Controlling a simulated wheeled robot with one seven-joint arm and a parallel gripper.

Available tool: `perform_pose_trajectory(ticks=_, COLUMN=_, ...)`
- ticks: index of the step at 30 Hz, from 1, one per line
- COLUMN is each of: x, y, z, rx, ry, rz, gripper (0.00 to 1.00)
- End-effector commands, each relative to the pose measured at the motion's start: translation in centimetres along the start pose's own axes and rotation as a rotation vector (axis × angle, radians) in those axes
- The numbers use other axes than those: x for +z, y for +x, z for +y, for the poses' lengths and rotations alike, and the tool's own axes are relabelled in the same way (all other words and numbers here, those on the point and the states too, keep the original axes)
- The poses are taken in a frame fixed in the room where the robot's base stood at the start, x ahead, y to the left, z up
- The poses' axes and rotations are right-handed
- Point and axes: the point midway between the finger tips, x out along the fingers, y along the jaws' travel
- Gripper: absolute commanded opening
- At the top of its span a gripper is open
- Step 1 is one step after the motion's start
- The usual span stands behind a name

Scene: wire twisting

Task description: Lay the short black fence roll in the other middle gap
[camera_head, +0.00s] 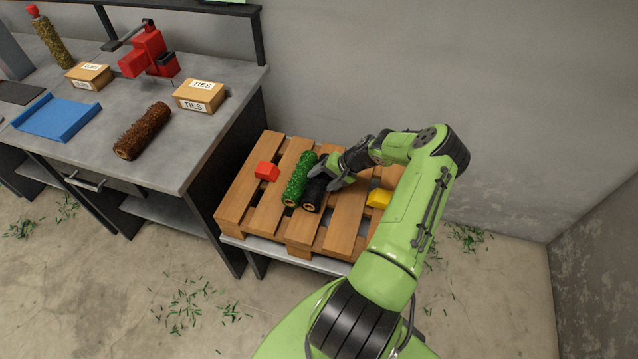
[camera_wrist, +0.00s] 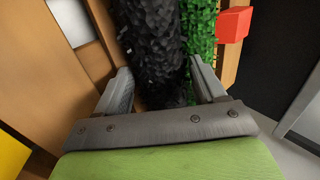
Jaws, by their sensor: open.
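The short black fence roll (camera_head: 312,195) lies on the wooden pallet (camera_head: 262,219), lengthwise with its slats, close against the right side of the green roll (camera_head: 299,181). My gripper (camera_head: 324,180) is low over the black roll's far part and hides some of it. In the wrist view the black roll (camera_wrist: 155,45) lies between my two open fingers (camera_wrist: 161,84). The right finger is beside the green roll (camera_wrist: 202,30), where the two rolls nearly touch. I cannot tell whether the black roll rests fully down in a gap.
A red block (camera_head: 266,171) sits on the pallet's left and a yellow block (camera_head: 378,198) on its right. Slats show bare between the black roll and the yellow block. The workbench at left holds a brown roll (camera_head: 143,131), TIES box (camera_head: 200,95), blue tray (camera_head: 56,118) and red device (camera_head: 148,54).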

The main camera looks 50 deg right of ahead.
Motion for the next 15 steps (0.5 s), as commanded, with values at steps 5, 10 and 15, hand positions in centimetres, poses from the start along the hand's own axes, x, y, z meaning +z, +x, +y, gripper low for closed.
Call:
perform_pose_trajectory(ticks=5, x=-0.02, y=-0.16, z=-0.04, rx=0.000, ry=0.000, rz=0.001, gripper=0.56)
perform_pose_trajectory(ticks=10, x=-0.01, y=-0.17, z=-0.03, rx=0.000, ry=0.000, rz=0.000, gripper=0.30)
perform_pose_trajectory(ticks=15, x=-0.02, y=-0.18, z=-0.06, rx=0.000, ry=0.000, rz=0.001, gripper=0.22)
